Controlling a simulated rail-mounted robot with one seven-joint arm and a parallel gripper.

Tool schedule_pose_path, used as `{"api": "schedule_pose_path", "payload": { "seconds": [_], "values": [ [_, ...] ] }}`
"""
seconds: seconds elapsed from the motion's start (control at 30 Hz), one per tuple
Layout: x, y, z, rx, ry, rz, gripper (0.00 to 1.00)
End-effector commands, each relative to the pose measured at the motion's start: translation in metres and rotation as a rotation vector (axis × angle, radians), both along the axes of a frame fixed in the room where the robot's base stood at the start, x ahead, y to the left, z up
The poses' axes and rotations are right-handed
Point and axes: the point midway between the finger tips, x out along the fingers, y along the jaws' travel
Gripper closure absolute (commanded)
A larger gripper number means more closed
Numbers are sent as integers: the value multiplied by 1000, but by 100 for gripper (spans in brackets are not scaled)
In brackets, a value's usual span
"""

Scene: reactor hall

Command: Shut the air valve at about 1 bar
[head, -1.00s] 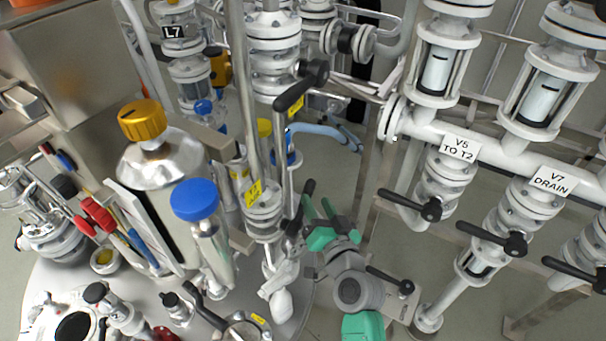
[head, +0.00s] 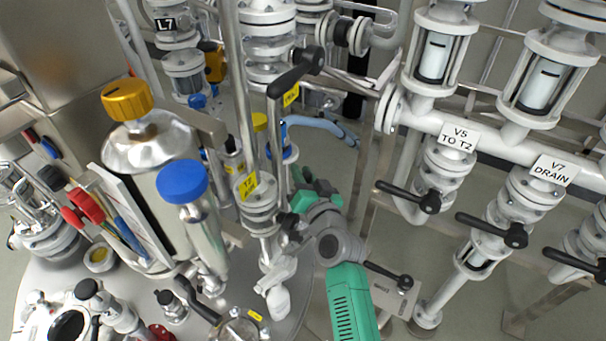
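My gripper (head: 312,188) is near the middle of the head view, at the end of my green and grey arm, behind and right of a white vertical pipe fitting. It is small and partly hidden by the arm and pipework, so its fingers cannot be told apart. A black-handled lever valve with a yellow tag (head: 295,84) stands above it. Another yellow-tagged fitting (head: 256,190) is to its left. The tags are too small to read, so I cannot tell which valve is the air valve. No pressure reading is legible.
A steel vessel with a gold knob (head: 127,99) and a blue-capped cylinder (head: 184,182) stand left. Valves labelled V5 TO T2 (head: 428,198) and V7 DRAIN (head: 505,232) have black levers at right. A blue hose (head: 325,128) runs behind. Vertical pipes crowd the gripper.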

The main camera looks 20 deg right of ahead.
Motion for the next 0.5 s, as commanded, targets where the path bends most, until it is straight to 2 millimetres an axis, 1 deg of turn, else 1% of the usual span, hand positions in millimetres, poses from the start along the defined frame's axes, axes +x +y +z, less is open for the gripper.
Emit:
{"api": "schedule_pose_path", "payload": {
  "seconds": [0.13, 0.23, 0.4, 0.5],
  "values": [
    [0, 0, 0, 4, 3, 0, 100],
    [5, -5, -1, 68, 56, 1, 100],
    [12, -15, -21, 207, 164, 0, 100],
    [13, -16, -26, 231, 182, 1, 100]
  ]
}}
